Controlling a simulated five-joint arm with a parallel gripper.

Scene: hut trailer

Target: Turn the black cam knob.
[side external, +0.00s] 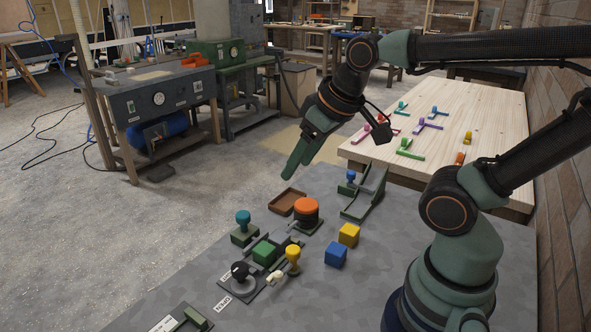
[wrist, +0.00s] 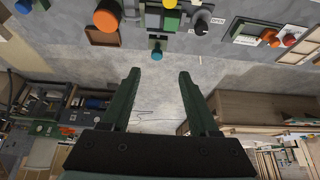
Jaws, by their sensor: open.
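The black cam knob (side external: 240,270) stands on a grey round base with a dark plate, near the front of the grey table in the side view, with white labels beside it. It also shows in the wrist view (wrist: 202,22), near the top edge, next to a label reading OPEN. My gripper (side external: 289,176) is raised above the table, behind and to the right of the knob in the side view, well apart from it. In the wrist view its two green fingers (wrist: 158,74) are spread, with nothing between them.
Close to the knob stand a yellow knob (side external: 293,256), a green block (side external: 264,250) and a teal knob (side external: 243,219). An orange button (side external: 306,208), a brown tray (side external: 285,203), a yellow cube (side external: 349,234) and a blue cube (side external: 336,254) are nearby.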

